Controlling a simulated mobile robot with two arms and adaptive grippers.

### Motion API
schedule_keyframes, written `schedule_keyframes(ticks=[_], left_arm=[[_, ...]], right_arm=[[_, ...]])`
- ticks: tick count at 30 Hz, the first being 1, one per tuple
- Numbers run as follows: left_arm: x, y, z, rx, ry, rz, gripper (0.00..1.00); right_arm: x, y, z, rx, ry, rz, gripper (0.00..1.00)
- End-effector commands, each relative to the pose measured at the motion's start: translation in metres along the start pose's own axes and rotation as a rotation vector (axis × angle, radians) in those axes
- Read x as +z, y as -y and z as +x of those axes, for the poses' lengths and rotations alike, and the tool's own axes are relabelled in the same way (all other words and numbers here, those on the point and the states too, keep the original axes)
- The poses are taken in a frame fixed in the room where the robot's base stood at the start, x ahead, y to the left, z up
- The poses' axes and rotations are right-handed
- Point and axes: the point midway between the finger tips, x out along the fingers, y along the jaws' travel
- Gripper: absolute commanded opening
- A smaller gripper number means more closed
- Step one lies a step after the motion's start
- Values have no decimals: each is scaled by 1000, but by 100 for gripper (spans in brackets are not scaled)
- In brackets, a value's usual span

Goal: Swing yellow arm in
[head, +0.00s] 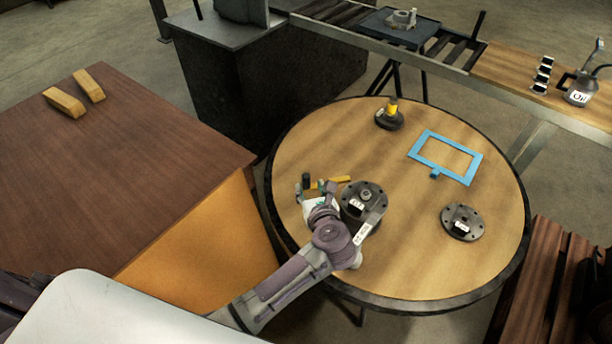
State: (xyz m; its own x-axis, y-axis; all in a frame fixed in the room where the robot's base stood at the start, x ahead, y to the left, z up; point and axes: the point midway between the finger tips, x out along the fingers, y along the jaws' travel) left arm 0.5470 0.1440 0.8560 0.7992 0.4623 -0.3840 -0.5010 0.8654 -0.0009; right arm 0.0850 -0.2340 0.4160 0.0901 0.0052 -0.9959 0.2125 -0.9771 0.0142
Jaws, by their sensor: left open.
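The yellow arm (341,179) is a short yellow bar on the round wooden table, beside the dark round flange (356,207) with a metal hub and white labels. My left gripper (313,188) is open at the bar's left end, with its fingers close around that end. I cannot tell whether they touch it. My gripper and wrist hide part of the bar and the flange's lower left side. My right gripper is not in view.
The round table (400,265) also holds a second dark flange (461,223), a blue frame (445,158) and a black round base with a yellow top (390,116). A brown table (130,150) stands left. A roller conveyor (450,60) runs behind.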

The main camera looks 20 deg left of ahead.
Motion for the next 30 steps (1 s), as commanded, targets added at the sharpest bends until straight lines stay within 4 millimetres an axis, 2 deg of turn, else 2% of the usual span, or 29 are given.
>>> schedule_keyframes(ticks=[3, 9, 14, 22, 30], left_arm=[[2, 0, 25, 2, 4, 5, 46], [1, 0, 52, 0, 2, 3, 46], [1, 0, 60, 0, 2, 1, 46], [0, 0, 61, 0, 1, 1, 46], [0, 0, 61, 0, 1, 1, 1]], right_arm=[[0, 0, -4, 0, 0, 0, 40], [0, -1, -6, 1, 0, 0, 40], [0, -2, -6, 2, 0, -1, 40], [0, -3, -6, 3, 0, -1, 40], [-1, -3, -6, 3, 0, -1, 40]])
